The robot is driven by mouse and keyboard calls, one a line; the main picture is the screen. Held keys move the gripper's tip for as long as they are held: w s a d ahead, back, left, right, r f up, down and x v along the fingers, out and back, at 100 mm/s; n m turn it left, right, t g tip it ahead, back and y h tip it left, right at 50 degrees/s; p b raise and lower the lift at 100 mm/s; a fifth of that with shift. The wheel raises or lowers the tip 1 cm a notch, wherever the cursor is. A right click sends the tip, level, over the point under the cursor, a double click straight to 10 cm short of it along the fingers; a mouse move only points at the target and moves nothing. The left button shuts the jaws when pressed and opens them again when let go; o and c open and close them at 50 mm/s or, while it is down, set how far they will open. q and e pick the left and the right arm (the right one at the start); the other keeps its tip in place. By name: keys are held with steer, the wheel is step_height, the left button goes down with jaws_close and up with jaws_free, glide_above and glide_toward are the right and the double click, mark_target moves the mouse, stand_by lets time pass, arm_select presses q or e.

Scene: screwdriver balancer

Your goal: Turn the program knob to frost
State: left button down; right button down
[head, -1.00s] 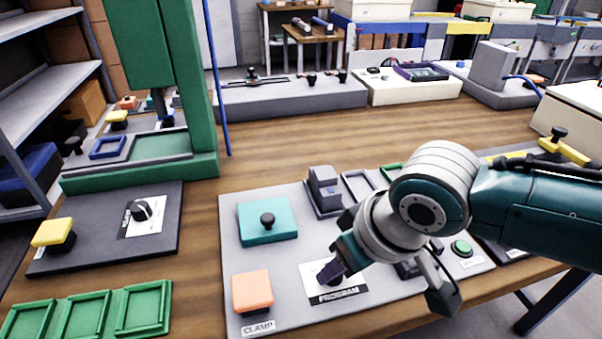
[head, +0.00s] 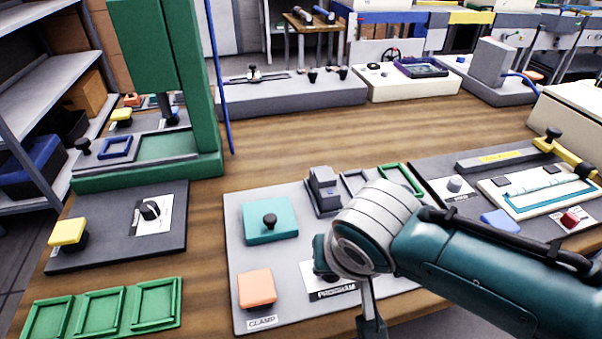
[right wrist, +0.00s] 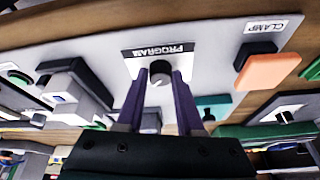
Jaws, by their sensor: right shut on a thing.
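The program knob (right wrist: 158,77) is a dark round knob on a white plate (right wrist: 193,62) with a black PROGRAM strip, upside down in the right wrist view. My right gripper (right wrist: 160,80) has its two purple fingers on either side of the knob, shut on it. In the head view, the PROGRAM plate (head: 311,271) shows at the front of the grey panel, and my right wrist hides most of the knob and fingers. Marks around the knob, including frost, are too small to read. My left gripper is not in view.
The orange CLAMP button (head: 257,288) is left of the plate, with a teal block (head: 270,221) behind it. A grey block (head: 323,188) stands further back. A second panel with a yellow-handled lever (head: 566,156) is at the right.

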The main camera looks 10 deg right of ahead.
stand_by(0.3)
steer(key=c, duration=0.5)
jaws_free()
steer(key=shift+c, duration=0.2)
steer(key=p+v, duration=0.5)
steer(key=v, duration=0.5)
